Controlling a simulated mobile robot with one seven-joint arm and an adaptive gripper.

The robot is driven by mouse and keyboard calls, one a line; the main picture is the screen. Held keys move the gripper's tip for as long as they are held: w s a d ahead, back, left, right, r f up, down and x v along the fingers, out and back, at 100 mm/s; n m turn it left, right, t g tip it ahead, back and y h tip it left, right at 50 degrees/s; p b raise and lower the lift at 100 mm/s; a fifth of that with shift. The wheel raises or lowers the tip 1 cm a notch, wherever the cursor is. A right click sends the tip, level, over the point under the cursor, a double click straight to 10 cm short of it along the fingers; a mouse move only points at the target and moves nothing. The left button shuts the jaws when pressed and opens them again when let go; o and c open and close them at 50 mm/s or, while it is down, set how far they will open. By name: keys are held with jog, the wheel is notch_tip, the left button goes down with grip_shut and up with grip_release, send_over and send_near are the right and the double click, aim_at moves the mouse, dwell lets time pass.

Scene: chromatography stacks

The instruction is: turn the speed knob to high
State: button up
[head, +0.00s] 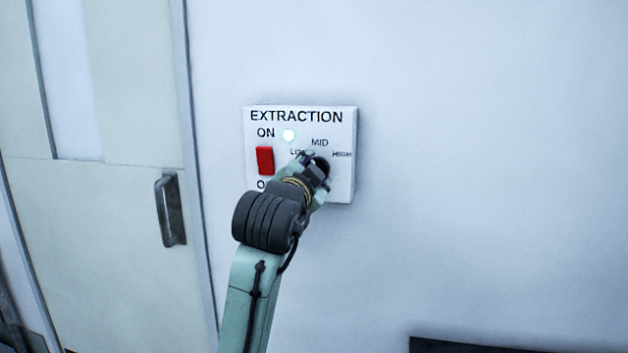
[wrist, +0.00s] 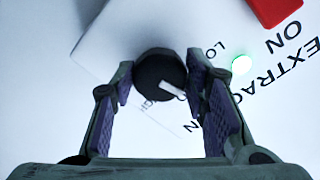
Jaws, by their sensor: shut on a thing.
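The speed knob (wrist: 156,80) is round and black with a white pointer line. It sits on the white EXTRACTION box (head: 340,118), among the LOW, MID and HIGH labels. My gripper (wrist: 160,77) is shut on the knob, with one finger on each side of it in the wrist view. The pointer slants down right there, roughly toward MID; my right finger hides part of the lettering. In the head view, my gripper (head: 314,164) reaches the box from below and mostly covers the knob (head: 322,166).
A cabinet door with a dark handle (head: 171,210) is at left. The wall right of the box is clear. A dark edge (head: 470,346) shows at bottom right.

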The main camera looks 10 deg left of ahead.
jog(key=shift+r+m+b, duration=0.2)
jog(key=shift+m+b, duration=1.95)
jog(key=shift+m, duration=5.35)
jog(key=o, duration=1.1)
jog(key=shift+o, duration=0.2)
jog(key=s, duration=0.7)
jog(key=shift+s, duration=0.3)
